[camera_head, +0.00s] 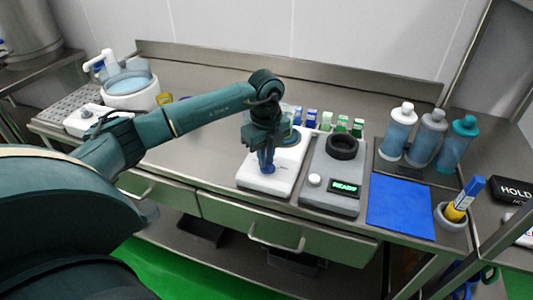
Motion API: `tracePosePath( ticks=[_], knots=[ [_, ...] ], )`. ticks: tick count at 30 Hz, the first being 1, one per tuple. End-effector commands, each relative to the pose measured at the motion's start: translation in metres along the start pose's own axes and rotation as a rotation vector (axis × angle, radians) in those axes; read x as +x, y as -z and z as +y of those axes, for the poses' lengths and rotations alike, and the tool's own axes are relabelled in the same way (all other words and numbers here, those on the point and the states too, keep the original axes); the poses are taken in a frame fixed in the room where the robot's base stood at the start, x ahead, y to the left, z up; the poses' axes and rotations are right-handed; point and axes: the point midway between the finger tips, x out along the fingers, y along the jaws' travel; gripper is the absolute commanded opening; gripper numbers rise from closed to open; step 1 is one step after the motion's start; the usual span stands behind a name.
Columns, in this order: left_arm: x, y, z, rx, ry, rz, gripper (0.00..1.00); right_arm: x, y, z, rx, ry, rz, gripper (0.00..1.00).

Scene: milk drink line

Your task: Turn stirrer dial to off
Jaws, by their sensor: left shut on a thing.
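The stirrer (257,181) is a white flat unit on the steel bench, in the middle of the view. A clear vessel, mostly hidden, shows on its back part behind my gripper. My left gripper (267,168) points down over the front of the stirrer. Its blue fingertips are shut at the place of the stirrer dial. The dial itself is hidden by the fingers, so its setting cannot be read. My right gripper is not in view.
A grey device (337,160) with a black ring and a green "READY" display stands right of the stirrer. A blue mat (401,207), several bottles, and a marker holder (450,218) lie further right. Small coloured vials stand behind. A white basin (130,91) is at left.

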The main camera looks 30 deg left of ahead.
Motion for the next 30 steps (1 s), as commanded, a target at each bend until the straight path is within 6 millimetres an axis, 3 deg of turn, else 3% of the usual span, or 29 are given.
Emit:
tracePosePath(
  ticks=[22, 23, 30],
  knots=[
    [-0.0012, -0.0011, 0.0000, -0.091, 0.003, -0.002, 0.00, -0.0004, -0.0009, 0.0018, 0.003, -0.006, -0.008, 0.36],
    [-0.0012, -0.0011, 0.0000, -0.091, 0.003, -0.002, 0.13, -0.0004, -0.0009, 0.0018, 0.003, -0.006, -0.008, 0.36],
    [-0.0006, -0.0006, 0.0003, -0.088, 0.002, -0.001, 0.33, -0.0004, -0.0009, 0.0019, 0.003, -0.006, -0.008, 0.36]
  ],
)
